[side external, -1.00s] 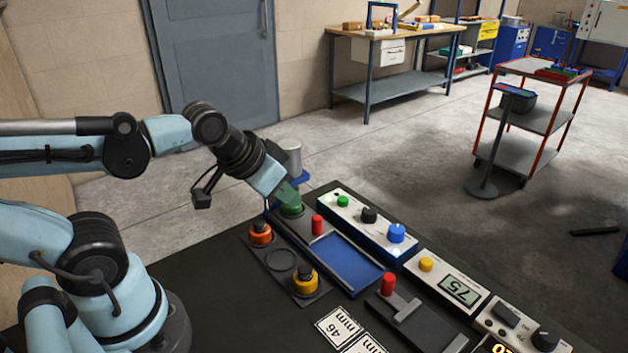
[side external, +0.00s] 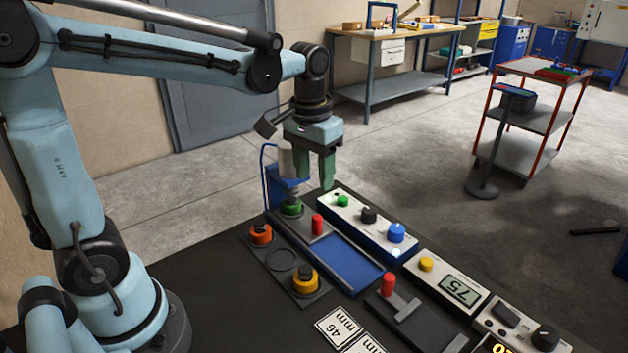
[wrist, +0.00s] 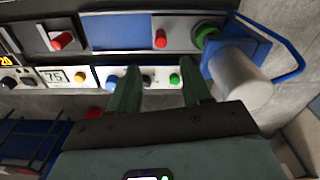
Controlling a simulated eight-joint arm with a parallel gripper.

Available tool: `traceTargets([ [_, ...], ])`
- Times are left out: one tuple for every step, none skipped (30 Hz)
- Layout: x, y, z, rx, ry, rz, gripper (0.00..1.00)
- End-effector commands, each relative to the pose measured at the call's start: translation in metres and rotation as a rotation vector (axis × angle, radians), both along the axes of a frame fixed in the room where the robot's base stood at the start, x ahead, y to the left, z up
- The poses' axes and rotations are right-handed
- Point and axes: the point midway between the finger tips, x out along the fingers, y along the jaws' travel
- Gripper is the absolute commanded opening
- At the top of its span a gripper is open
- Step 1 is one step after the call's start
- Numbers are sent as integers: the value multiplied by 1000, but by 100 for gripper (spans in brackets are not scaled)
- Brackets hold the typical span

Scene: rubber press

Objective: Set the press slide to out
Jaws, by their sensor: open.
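The press has a blue frame (side external: 271,187) and a grey cylinder, at the far left end of the blue bed (side external: 345,262). The slide's red knob (side external: 317,224) stands upright near the press; it also shows in the wrist view (wrist: 160,39). A green round piece (side external: 292,208) sits under the press head and shows in the wrist view (wrist: 203,37). My gripper (side external: 315,178) is open and empty, pointing down, raised above the press end of the white button panel (side external: 366,228). In the wrist view its green fingers (wrist: 158,88) are apart with nothing between them.
The button panel carries a green button (side external: 342,201), a black knob (side external: 369,215) and a blue knob (side external: 396,232). Orange (side external: 260,233) and yellow (side external: 305,280) pieces sit in a dark tray, with an empty ring between them. A red-handled slider (side external: 388,284) stands nearer the front.

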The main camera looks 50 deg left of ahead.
Motion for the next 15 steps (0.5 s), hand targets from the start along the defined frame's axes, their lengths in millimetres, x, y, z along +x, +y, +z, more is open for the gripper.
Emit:
traceTargets([
  [4,1,-1,-1,21,7,48],
  [5,1,-2,-1,32,10,48],
  [6,2,-3,-3,43,13,48],
  [7,2,-3,-3,49,15,48],
  [8,2,-4,-3,54,17,48],
  [8,2,-5,-4,58,18,48],
  [8,2,-6,-3,60,18,48],
  [8,2,-8,-3,61,19,48],
  [8,2,-11,-3,61,19,48],
  [8,2,-13,-3,61,18,48],
  [9,2,-16,-3,61,18,48],
  [8,2,-21,-3,60,18,48],
  [8,2,-25,-3,60,18,48],
  [8,2,-30,-3,60,18,48],
  [8,2,-36,-3,59,18,48],
])
